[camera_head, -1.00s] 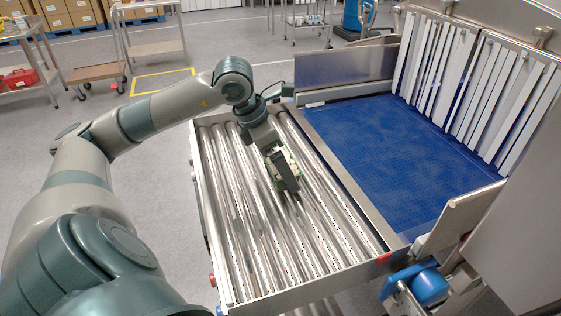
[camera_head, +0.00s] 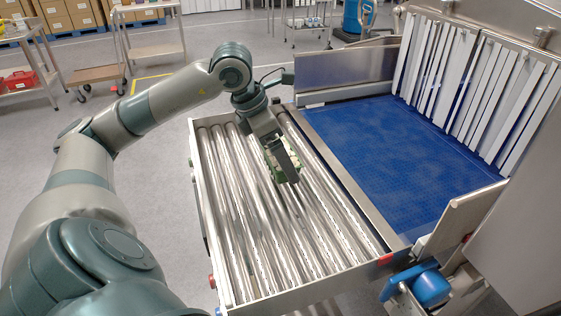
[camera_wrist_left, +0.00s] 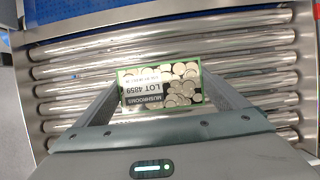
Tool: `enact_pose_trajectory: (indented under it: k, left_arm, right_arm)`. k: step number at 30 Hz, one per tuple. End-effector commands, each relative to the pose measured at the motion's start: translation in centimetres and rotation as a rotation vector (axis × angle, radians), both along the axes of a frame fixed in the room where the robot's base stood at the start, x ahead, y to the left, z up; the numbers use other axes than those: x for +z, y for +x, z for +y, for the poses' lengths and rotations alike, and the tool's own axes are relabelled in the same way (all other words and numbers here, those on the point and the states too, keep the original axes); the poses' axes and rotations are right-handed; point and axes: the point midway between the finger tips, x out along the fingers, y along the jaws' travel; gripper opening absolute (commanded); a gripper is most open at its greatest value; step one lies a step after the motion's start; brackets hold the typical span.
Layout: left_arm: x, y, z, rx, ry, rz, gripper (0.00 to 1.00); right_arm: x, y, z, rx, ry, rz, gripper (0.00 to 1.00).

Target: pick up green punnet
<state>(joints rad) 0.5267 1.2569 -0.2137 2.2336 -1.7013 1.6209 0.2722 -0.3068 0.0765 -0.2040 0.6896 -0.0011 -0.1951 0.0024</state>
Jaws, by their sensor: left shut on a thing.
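The green punnet (camera_wrist_left: 185,85) shows in the left wrist view as a green-edged pack of mushrooms with a white and black label reading LOT 4859. In the head view the punnet (camera_head: 272,165) is mostly hidden behind my gripper, over the steel rollers. My left gripper (camera_head: 284,172) points down and is shut on the punnet. In the left wrist view the fingers of my left gripper (camera_wrist_left: 160,95) lie along the punnet's two short sides. I cannot tell whether the punnet is clear of the rollers. My right gripper is not in view.
The roller table (camera_head: 240,230) is otherwise empty. A steel rail divides it from the blue belt (camera_head: 390,150), which is bare. White strip curtains (camera_head: 480,85) hang at the belt's far right side. Steel carts (camera_head: 150,45) stand at the back left.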

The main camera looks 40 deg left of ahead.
Motion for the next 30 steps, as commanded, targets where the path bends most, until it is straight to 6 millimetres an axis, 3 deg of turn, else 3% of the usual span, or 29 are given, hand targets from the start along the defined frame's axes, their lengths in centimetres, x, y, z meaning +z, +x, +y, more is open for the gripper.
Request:
enact_pose_trajectory:
  k: [4, 6, 21, 30]
  left_arm:
    - [1.8, 0.1, -0.1, -0.001, -0.001, -0.007, 0.68]
    - [2.3, -0.2, -1.3, -0.004, -0.003, -0.006, 0.68]
    - [6.5, -2.0, -8.0, -0.005, -0.003, -0.005, 0.68]
    - [8.1, -2.7, -10.6, -0.002, -0.002, -0.003, 0.68]
  right_arm:
    - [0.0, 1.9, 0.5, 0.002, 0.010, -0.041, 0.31]
    - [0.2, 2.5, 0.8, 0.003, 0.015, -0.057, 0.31]
    - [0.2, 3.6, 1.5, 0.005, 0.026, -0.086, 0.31]
    - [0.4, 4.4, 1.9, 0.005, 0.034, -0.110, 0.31]
